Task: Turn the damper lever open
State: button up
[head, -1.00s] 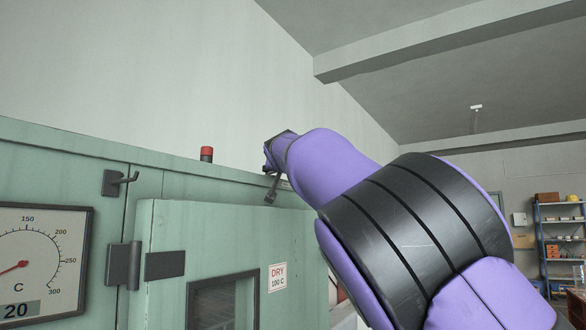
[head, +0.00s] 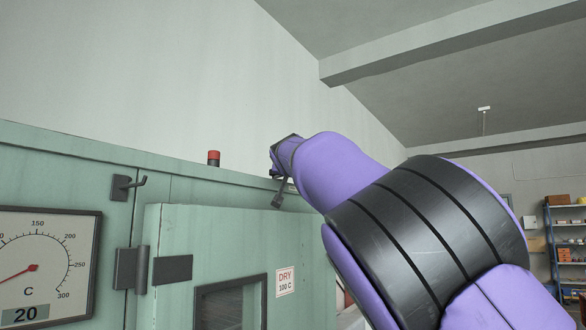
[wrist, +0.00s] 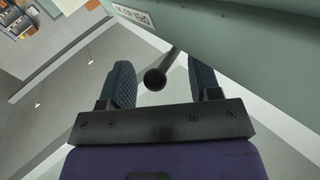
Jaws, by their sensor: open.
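The damper lever (wrist: 154,79) shows in the wrist view as a dark rod with a round knob, coming out from the green oven side. My gripper (wrist: 160,68) is open, with one dark ribbed finger on each side of the knob. The knob sits between the fingers, with a gap visible on both sides, nearer the left finger. In the head view my gripper (head: 280,165) is at the oven's top edge, partly hidden behind my purple arm. A small dark piece hangs below it; I cannot tell whether it is a finger or the lever.
The green oven (head: 175,225) fills the lower left, with a dial gauge (head: 40,265), a hook (head: 128,186) and a red lamp (head: 214,158) on top. A pale label (wrist: 133,15) is beside the lever. Shelves (head: 568,240) stand far off at right.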

jog(key=s, duration=1)
jog(key=shift+s+d, duration=0.2)
dwell(0.3)
